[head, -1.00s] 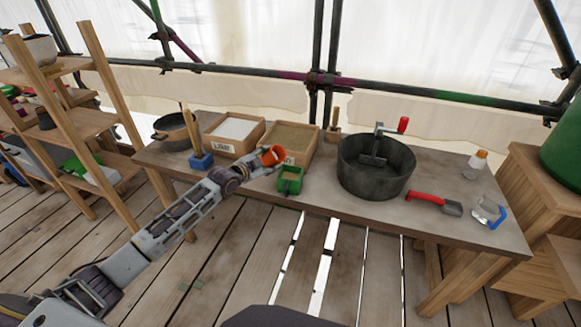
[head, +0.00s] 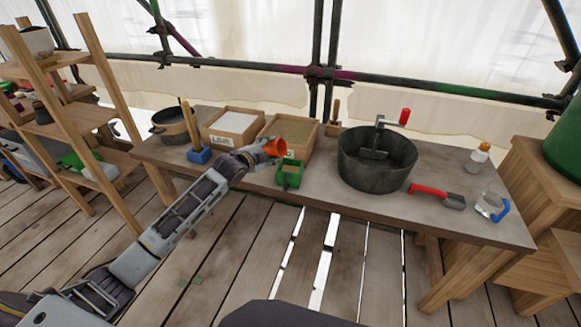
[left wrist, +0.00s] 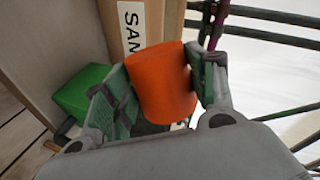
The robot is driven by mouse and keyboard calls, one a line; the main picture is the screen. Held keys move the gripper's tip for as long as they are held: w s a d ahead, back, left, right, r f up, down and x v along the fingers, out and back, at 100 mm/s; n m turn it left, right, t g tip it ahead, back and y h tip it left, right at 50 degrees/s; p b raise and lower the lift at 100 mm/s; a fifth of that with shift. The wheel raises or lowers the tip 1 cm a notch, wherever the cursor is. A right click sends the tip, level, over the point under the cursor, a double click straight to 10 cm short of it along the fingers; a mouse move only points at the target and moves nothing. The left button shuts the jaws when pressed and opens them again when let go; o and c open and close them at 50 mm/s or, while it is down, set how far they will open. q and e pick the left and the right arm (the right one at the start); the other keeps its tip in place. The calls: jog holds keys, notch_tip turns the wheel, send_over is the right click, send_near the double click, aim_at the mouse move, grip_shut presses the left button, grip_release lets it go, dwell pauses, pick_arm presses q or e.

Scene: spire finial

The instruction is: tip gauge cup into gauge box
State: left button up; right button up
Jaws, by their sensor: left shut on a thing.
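The orange gauge cup (head: 275,148) is held in my left gripper (head: 264,152), up above the table and just above and left of the small green gauge box (head: 289,176). In the head view the cup lies tilted on its side, its mouth toward the right. What is inside it cannot be made out. In the left wrist view the cup (left wrist: 163,85) sits between both fingers, and the green box (left wrist: 82,92) is to its left, apart from it. My right gripper is out of view.
Behind the cup stand a sand box (head: 294,130) and a lime box (head: 231,127). A blue-based brush (head: 199,154) is left of the gripper. A large dark mixing pot (head: 377,165) stands right of the green box. The table's front edge is close below.

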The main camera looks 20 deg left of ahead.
pick_arm(q)
jog(key=shift+r+m, duration=0.15)
jog(key=shift+m, duration=0.15)
jog(key=shift+d+r+y, duration=0.1)
jog(key=shift+d+y, duration=0.05)
jog(key=shift+y, duration=0.15)
jog(key=shift+d+p, duration=0.1)
jog(key=shift+p, duration=0.2)
jog(key=shift+s+d+r+m, duration=0.1)
jog(key=shift+d+r+m, duration=0.05)
jog(key=shift+d+m, duration=0.15)
jog(key=shift+p, duration=0.35)
jog(key=shift+d+r+m, duration=0.1)
jog(key=shift+d+m, duration=0.1)
jog(key=shift+m, duration=0.1)
jog(key=shift+p, duration=0.3)
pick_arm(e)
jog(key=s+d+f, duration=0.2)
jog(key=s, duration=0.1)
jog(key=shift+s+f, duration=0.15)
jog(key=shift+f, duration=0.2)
